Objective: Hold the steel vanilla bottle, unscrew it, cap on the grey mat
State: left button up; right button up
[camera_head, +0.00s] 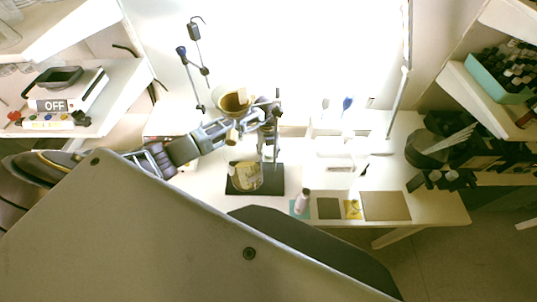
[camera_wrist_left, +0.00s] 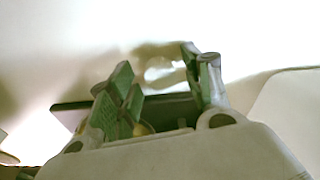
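My left gripper (camera_head: 268,128) is beside the lab stand in the head view, above the table. In the left wrist view its green-padded fingers (camera_wrist_left: 160,82) are spread apart with nothing held between them. A small pale bottle with a dark top (camera_head: 302,201) stands upright on a teal mat (camera_head: 293,211), in front and to the right of the gripper, apart from it. I cannot read its label or tell if it is steel. The grey mat (camera_head: 328,208) lies just right of it and looks bare. My right gripper does not show.
The lab stand's black base (camera_head: 272,180) carries a yellowish flask (camera_head: 246,176), with a funnel holding brown stuff (camera_head: 235,101) above. A yellow mat (camera_head: 353,209) and a tan board (camera_head: 386,206) lie at the front right. Shelves flank both sides.

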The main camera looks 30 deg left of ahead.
aim_at(268, 153)
pick_arm(q)
jog(key=c, duration=0.5)
jog(key=shift+c, duration=0.3)
jog(key=shift+r, duration=0.15)
notch_tip(268, 153, up, 10)
jog(key=shift+b, duration=0.35)
jog(key=shift+w+a, duration=0.1)
dwell(0.6)
